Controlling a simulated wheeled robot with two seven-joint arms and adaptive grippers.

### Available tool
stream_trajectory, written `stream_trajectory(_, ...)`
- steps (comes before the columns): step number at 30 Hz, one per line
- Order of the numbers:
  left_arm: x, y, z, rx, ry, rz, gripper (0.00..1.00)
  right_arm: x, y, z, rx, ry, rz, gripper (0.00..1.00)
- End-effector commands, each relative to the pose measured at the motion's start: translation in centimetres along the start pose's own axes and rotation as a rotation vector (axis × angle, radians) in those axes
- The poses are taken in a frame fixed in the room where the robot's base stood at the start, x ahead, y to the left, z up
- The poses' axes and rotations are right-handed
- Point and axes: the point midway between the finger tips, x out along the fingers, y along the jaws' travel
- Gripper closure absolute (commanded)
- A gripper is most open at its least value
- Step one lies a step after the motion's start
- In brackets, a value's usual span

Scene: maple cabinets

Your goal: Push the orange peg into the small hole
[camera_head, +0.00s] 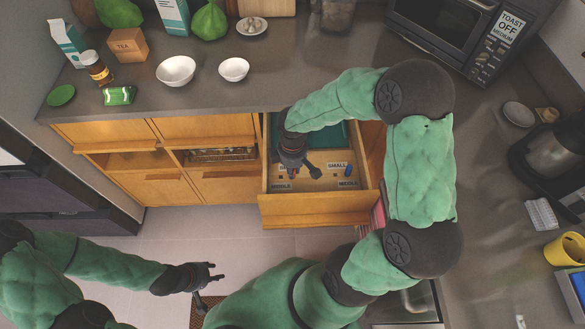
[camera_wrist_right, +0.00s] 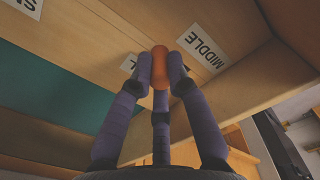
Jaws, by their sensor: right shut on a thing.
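The orange peg (camera_wrist_right: 159,62) is between the fingertips of my right gripper (camera_wrist_right: 160,75), which is shut on it. In the head view my right gripper (camera_head: 300,172) reaches down into the open drawer (camera_head: 315,208). The peg's far end points at the wooden surface close to a MIDDLE label (camera_wrist_right: 203,47); whether it touches cannot be told. A label behind the fingers is mostly covered. In the head view a SMALL label (camera_head: 337,166) lies right of my right gripper. I cannot make out the small hole. My left gripper (camera_head: 216,273) is open and empty above the floor.
A teal panel (camera_head: 330,134) fills the drawer's back part. The drawer's front wall stands near my right gripper. Bowls (camera_head: 176,70) and groceries stand on the counter above.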

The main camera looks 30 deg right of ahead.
Motion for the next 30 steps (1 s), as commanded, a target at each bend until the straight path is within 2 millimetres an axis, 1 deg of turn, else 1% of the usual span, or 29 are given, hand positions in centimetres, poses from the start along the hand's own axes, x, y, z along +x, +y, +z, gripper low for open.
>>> stream_trajectory(2,0.0,0.0,0.0,0.0,0.0,0.0,0.6,0.0,0.0,0.0,0.0,0.0,0.0,0.99)
stream_trajectory(3,0.0,0.0,0.0,0.0,0.0,0.0,0.6,0.0,0.0,0.0,0.0,0.0,0.0,0.71)
stream_trajectory(5,0.0,0.0,0.0,0.0,0.0,0.0,0.6,0.0,0.0,0.0,0.0,0.0,0.0,0.55)
stream_trajectory(14,0.0,0.0,0.0,0.0,0.0,0.0,0.6,0.0,0.0,0.0,0.0,0.0,0.0,0.55)
stream_trajectory(17,0.0,0.0,0.0,0.0,0.0,0.0,0.6,-0.4,0.0,0.0,0.0,0.001,0.001,0.55)
stream_trajectory(19,0.0,0.0,0.0,0.0,0.0,0.0,0.6,-1.0,0.1,-0.1,0.0,0.002,0.002,0.55)
stream_trajectory(23,0.0,0.0,0.0,0.0,0.0,0.0,0.6,-3.0,0.1,-0.1,0.0,0.003,0.003,0.55)
stream_trajectory(30,0.0,0.0,0.0,0.0,0.0,0.0,0.6,-7.8,0.1,-0.1,0.0,0.004,0.004,0.55)
